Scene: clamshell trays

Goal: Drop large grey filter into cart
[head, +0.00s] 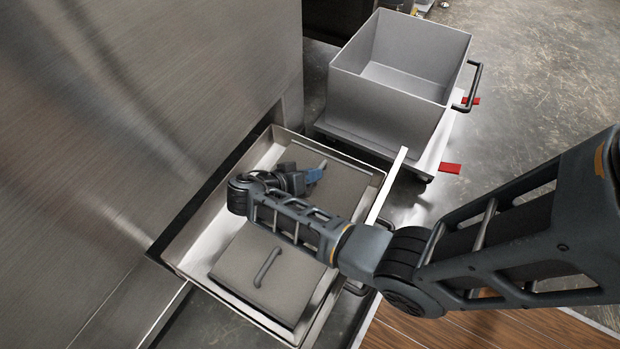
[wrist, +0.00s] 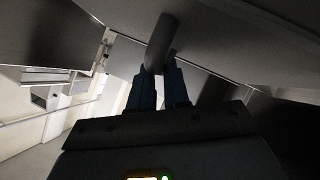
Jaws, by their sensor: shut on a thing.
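Two flat grey filters with bar handles are in the open metal tray. The far grey filter (head: 343,192) is at the tray's upper right, partly hidden behind my arm. The near grey filter (head: 285,288) lies at the lower end, its handle free. My gripper (head: 316,174) has its blue fingers at the far filter's handle. In the wrist view the fingers (wrist: 160,76) are shut on that dark round handle (wrist: 163,38). I cannot tell whether the far filter is lifted off the tray. The cart (head: 392,97), an open, empty grey box on a wheeled base, stands beyond the tray.
The pulled-out tray (head: 190,252) sticks out from a tall brushed-metal machine (head: 130,100) on the left. Its upright front edge stands between the filters and the cart. The cart has a black handle (head: 474,88) and red pedals (head: 450,168). Bare floor (head: 545,70) lies right of the cart.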

